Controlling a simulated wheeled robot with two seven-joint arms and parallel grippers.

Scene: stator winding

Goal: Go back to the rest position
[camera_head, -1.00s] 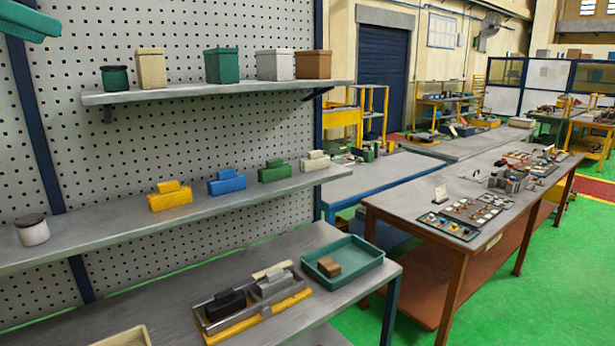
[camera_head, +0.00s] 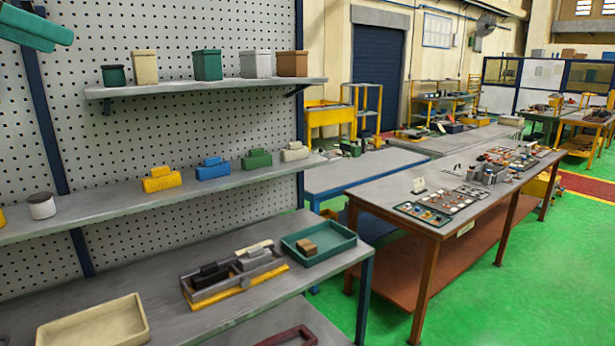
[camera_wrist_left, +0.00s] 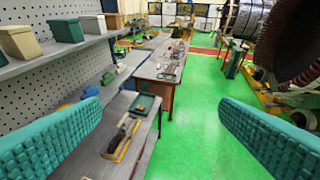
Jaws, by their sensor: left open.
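My left gripper has teal ribbed fingers. In the head view only part of it (camera_head: 36,27) shows, at the top left corner in front of the pegboard. In the left wrist view the gripper (camera_wrist_left: 160,112) has its two fingers wide apart, one on each side, with nothing between them. It is clear of the shelves and the workbench. My right gripper is in neither view.
A pegboard rack has an upper shelf (camera_head: 215,88) with several boxes and a lower shelf (camera_head: 110,204) with colored blocks. Below, the workbench holds a beige tray (camera_head: 95,322) and a green tray (camera_head: 318,257). A long table (camera_head: 395,190) stands right; green floor (camera_head: 560,270) is open.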

